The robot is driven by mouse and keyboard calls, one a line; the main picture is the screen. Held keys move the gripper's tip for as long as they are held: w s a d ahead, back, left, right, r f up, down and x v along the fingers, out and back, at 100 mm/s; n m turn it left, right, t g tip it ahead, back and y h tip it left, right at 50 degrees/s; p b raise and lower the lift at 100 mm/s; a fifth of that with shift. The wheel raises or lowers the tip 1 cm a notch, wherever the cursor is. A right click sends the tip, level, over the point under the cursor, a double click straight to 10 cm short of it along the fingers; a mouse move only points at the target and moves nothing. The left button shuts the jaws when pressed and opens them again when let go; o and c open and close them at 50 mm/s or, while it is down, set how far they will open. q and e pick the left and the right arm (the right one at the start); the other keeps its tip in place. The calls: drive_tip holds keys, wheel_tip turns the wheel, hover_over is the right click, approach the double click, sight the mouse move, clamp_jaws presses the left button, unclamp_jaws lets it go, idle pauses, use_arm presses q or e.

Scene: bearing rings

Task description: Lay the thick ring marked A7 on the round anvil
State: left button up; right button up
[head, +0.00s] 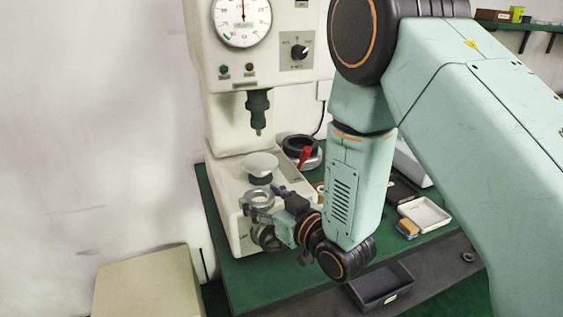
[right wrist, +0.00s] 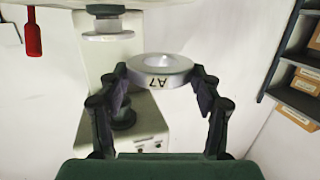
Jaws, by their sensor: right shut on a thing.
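The thick ring marked A7 (right wrist: 160,72) is pale metal, with its dark lettering upside down in the right wrist view. My right gripper (right wrist: 164,88) is shut on it, one finger at each side. In the head view the ring (head: 261,198) is held in front of the press and a little below the round anvil (head: 261,163). The anvil is a pale disc on a dark neck, standing on the press base, and its top looks bare. Ring and anvil are apart. My left gripper is not in view.
The press (head: 222,100) has a dark ram (head: 258,112) above the anvil. A dark ring-shaped thing with a red handle (head: 304,156) stands behind on the green table (head: 262,283). A white tray (head: 425,214) lies to the right. A dark bin (head: 382,287) is below.

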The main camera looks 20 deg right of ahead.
sight(265, 170)
drive_tip(key=w+d+m+h, duration=0.1)
drive_tip(key=w, duration=0.2)
drive_tip(key=w+d+r+m+h+b, duration=0.1)
drive_tip(key=w+d+h, duration=0.1)
drive_tip(key=w, duration=0.1)
drive_tip(key=w+d+r+m+h+b, duration=0.1)
drive_tip(key=w, duration=0.2)
drive_tip(key=shift+w+d+t+h, duration=0.2)
drive_tip(key=shift+d+t+h, duration=0.15)
drive_tip(key=shift+t+h, duration=0.05)
drive_tip(key=shift+w+a+f+b, duration=0.15)
drive_tip(key=shift+w+b, duration=0.1)
drive_tip(key=shift+w, duration=0.3)
drive_tip(key=shift+w+d+f+b, duration=0.15)
drive_tip(key=shift+w+b, duration=0.15)
drive_tip(key=shift+w, duration=0.3)
drive_tip(key=shift+w+a+f+b, duration=0.15)
drive_tip(key=shift+w+b, duration=0.1)
drive_tip(key=shift+w, duration=0.3)
drive_tip(key=shift+w+f, duration=0.1)
drive_tip(key=shift+w, duration=0.35)
drive_tip(key=shift+f+b, duration=0.45)
drive_tip(key=shift+f, duration=0.05)
drive_tip(key=o, duration=1.5)
drive_tip(key=shift+s, duration=0.1)
drive_tip(key=shift+o, duration=0.2)
